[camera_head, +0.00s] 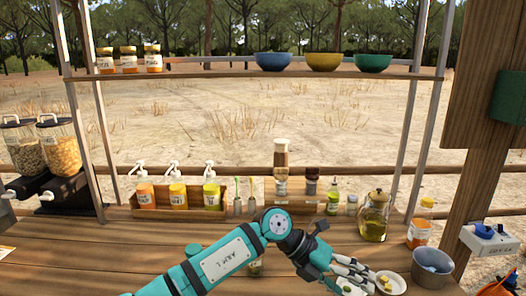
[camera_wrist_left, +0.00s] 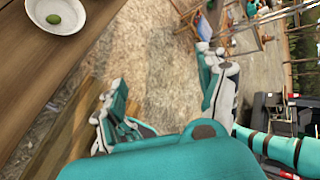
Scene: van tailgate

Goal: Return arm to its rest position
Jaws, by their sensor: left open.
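My left arm, teal with a white label plate, reaches from the bottom middle to the right over the wooden counter (camera_head: 80,255). My left gripper (camera_head: 362,279) is at the lower right in the head view, just left of a small white bowl (camera_head: 400,287) with yellowish pieces. In the left wrist view the fingers of the gripper (camera_wrist_left: 165,98) are spread apart with nothing between them, over blurred ground. A white bowl (camera_wrist_left: 75,25) with a green piece lies at that view's upper left. My right gripper is not seen.
A grey bucket (camera_head: 432,267) and an orange-labelled jar (camera_head: 419,234) stand right of the gripper. An oil jar (camera_head: 374,221) is behind it. A wooden crate (camera_head: 150,212) of pump bottles stands at the back. The counter's left part is mostly clear.

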